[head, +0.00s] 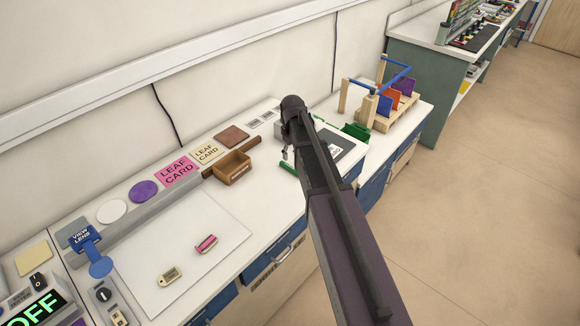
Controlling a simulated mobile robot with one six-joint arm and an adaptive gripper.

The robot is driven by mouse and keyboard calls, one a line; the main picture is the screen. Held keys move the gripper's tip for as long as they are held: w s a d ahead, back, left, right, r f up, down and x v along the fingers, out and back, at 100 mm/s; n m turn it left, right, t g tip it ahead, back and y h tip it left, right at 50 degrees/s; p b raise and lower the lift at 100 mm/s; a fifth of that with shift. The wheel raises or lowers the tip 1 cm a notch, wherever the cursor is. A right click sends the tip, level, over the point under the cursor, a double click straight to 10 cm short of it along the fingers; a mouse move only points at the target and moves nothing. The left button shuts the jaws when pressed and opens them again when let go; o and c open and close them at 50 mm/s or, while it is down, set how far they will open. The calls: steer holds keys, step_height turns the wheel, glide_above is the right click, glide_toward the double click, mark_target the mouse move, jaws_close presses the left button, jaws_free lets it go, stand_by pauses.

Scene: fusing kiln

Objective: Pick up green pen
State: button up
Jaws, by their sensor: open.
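A short green bar, which looks like the green pen (288,168), lies on the white counter right of the brown wooden box. Its right end runs behind my arm or close to it. A thin green strip (318,119) shows just right of my wrist; I cannot tell what it is. My gripper (285,154) hangs from the wrist above the counter, small and dark, close above the green bar in the picture. It is open and I see nothing held in it. My arm hides part of the counter and the dark-topped grey device.
A wooden box (233,167) stands left of my gripper. A grey device (348,141) and a green block (355,131) are to the right. A wooden rack (383,123) with coloured panels and blue bars stands farther right.

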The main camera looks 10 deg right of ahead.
steer(key=w+r+n, duration=0.1)
steer(key=w, duration=0.6)
steer(key=shift+d+r+n+p, duration=0.15)
steer(key=shift+r+n+p, duration=0.05)
steer(key=shift+n+p, duration=0.25)
steer(key=shift+s+f, duration=0.1)
steer(key=shift+f, duration=0.05)
steer(key=b, duration=0.9)
glide_above(288, 165)
step_height(288, 165, down, 8)
steer(key=shift+d+f, duration=0.15)
steer(key=shift+f, duration=0.05)
steer(key=shift+a+f+b, duration=0.2)
steer(key=shift+f+b, duration=2.25)
steer(key=shift+f, duration=0.15)
jaws_close()
